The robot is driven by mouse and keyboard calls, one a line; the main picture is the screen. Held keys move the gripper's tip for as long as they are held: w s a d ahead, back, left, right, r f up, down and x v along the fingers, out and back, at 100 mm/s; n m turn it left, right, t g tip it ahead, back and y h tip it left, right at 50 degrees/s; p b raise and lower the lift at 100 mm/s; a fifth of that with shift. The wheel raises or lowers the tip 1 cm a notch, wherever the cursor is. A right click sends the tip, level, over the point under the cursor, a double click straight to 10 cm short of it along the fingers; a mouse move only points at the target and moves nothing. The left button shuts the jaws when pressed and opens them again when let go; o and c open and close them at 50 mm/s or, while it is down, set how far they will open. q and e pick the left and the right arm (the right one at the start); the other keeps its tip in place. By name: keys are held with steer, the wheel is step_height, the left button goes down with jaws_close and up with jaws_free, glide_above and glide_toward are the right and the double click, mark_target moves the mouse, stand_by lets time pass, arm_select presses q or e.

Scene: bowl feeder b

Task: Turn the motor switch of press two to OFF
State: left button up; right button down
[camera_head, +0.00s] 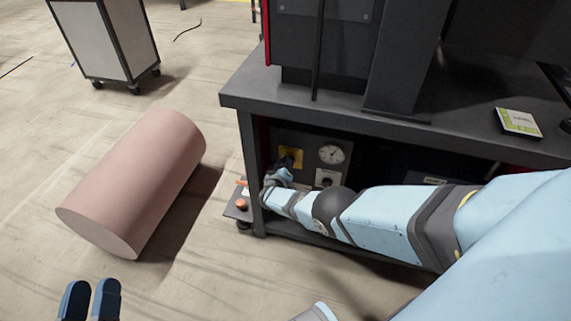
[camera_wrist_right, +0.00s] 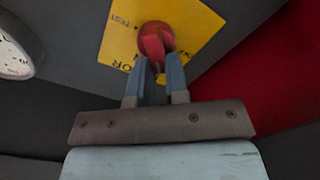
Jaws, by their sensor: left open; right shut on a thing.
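The motor switch is a red rotary knob (camera_wrist_right: 155,38) on a yellow plate (camera_wrist_right: 120,42) in the right wrist view. The word TEST and part of a longer word show on the plate; I cannot see an OFF mark. My right gripper (camera_wrist_right: 158,66) is shut on the knob's grip, one finger on each side. In the head view the yellow plate (camera_head: 291,152) sits inside the press's lower bay, and my right gripper (camera_head: 285,164) partly covers it and hides the knob. My left gripper (camera_head: 91,286) is open and empty above the floor at the bottom left.
A round white gauge (camera_head: 331,154) is right of the yellow plate. The dark press table (camera_head: 400,125) overhangs the bay. A small shelf with red-orange items (camera_head: 241,204) juts out at its left. A pink cylinder (camera_head: 135,180) lies on the floor; a cart (camera_head: 105,40) stands behind.

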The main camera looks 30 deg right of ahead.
arm_select(q)
steer(key=shift+w+d+f+g+b, duration=0.15)
steer(key=shift+f+g+b, duration=0.35)
steer(key=shift+f+b, duration=0.55)
arm_select(e)
steer(key=shift+w+a+f+n, duration=0.1)
steer(key=shift+f+n, duration=0.15)
steer(key=shift+n, duration=1.4)
steer(key=shift+a+f+n, duration=0.1)
steer(key=shift+f+n, duration=0.2)
steer(key=shift+n, duration=1.3)
steer(key=shift+w+f+n, duration=0.1)
steer(key=shift+f+n, duration=0.15)
steer(key=shift+n, duration=1.4)
arm_select(q)
steer(key=shift+f, duration=0.2)
steer(key=shift+f, duration=0.15)
arm_select(e)
steer(key=c, duration=1.1)
jaws_free()
arm_select(q)
steer(key=shift+s+a+f+g+y+p, duration=0.2)
steer(key=shift+a+f+g+y+p, duration=1.05)
steer(key=shift+p, duration=2.35)
arm_select(e)
steer(key=shift+v, duration=6.95)
